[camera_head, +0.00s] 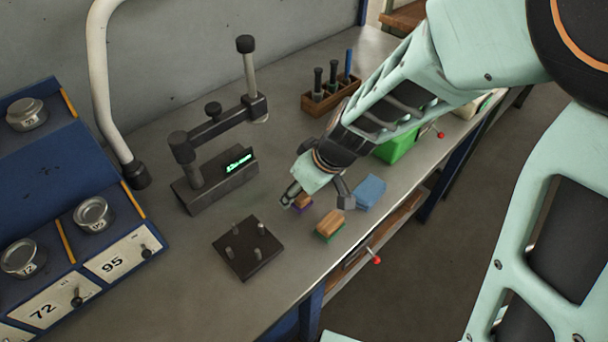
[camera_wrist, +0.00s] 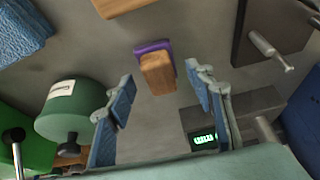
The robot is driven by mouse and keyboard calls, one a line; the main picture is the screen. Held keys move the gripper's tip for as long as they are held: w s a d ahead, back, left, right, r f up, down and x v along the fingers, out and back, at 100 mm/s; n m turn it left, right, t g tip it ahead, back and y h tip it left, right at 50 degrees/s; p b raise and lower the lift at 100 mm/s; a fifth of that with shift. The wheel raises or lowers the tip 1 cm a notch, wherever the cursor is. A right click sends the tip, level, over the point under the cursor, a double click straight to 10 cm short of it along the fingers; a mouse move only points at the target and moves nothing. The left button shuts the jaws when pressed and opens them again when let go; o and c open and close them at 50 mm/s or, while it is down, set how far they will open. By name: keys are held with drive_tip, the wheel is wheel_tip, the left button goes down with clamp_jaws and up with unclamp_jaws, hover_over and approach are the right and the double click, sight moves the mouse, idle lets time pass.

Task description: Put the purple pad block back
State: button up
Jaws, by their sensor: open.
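The purple pad block (camera_head: 303,203) is a wooden block on a purple pad. It rests on the grey bench below my gripper (camera_head: 318,197), which partly hides it in the head view. In the wrist view the purple pad block (camera_wrist: 158,72) shows between and just beyond the open fingertips of my gripper (camera_wrist: 163,84). Nothing is between the fingers' faces that I can see held. A similar wooden block with a green pad (camera_head: 329,225) stands close by, nearer the bench's front edge.
A dark plate with several pegs (camera_head: 262,262) lies to the left. A stand with a lit green display (camera_head: 238,160) is behind. A blue cloth (camera_head: 370,191) and a green box (camera_head: 398,149) are to the right. A dark green round object (camera_wrist: 75,108) shows left in the wrist view.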

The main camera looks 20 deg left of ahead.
drive_tip(key=p+v, duration=0.4)
drive_tip(key=v, duration=0.7)
drive_tip(key=shift+p, duration=0.4)
drive_tip(key=shift+r, duration=0.15)
